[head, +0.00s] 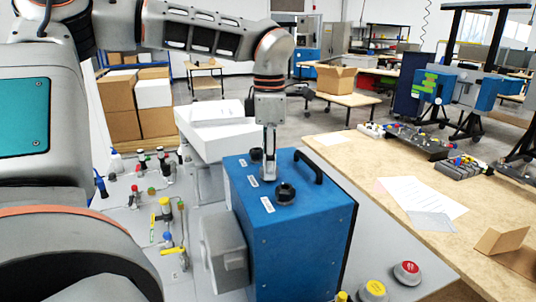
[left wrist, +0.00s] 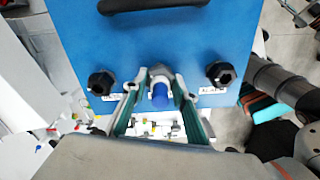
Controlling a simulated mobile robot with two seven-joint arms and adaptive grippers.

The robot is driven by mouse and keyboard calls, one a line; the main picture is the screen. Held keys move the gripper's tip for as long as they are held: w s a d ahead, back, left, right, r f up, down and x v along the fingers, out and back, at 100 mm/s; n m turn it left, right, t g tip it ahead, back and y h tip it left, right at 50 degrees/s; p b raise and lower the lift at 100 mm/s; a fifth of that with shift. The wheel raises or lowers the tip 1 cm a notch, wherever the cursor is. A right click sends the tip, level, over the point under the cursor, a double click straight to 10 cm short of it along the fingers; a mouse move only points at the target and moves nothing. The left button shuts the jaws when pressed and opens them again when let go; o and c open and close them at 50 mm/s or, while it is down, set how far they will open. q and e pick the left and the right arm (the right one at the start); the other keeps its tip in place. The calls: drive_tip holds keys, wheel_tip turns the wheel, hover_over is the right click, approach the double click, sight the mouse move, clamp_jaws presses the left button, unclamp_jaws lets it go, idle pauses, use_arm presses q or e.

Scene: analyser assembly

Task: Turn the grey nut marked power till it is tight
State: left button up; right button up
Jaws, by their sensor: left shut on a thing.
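A blue analyser box (head: 305,225) with a black handle stands on the bench, and its top shows in the left wrist view (left wrist: 200,40). My left gripper (head: 269,172) points straight down onto the top of the box. In the left wrist view its fingers (left wrist: 161,82) are shut around a grey nut (left wrist: 161,72), with a blue-tipped part (left wrist: 160,97) in front of it. The fingers partly hide the nut. Black nuts sit to its left (left wrist: 101,82) and right (left wrist: 221,74). The small white labels are too small to read. My right gripper is not in view.
A grey unit (head: 222,255) is at the box's left side. Several small fittings stand on the pale bench at left. A white box (head: 215,140) is behind. The wooden table (head: 400,190) holds papers. Red (head: 407,272) and yellow (head: 375,290) buttons are at front right.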

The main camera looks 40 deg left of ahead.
use_arm(q)
drive_tip(key=shift+r+m+p, duration=0.2)
drive_tip(key=shift+m+p, duration=1.1)
drive_tip(key=shift+p, duration=0.15)
drive_tip(key=shift+w+f+m+p, duration=0.15)
drive_tip(key=shift+m+p, duration=0.4)
drive_tip(key=shift+m, duration=1.15)
drive_tip(key=m, duration=0.4)
drive_tip(key=shift+m, duration=0.3)
drive_tip(key=m, duration=0.4)
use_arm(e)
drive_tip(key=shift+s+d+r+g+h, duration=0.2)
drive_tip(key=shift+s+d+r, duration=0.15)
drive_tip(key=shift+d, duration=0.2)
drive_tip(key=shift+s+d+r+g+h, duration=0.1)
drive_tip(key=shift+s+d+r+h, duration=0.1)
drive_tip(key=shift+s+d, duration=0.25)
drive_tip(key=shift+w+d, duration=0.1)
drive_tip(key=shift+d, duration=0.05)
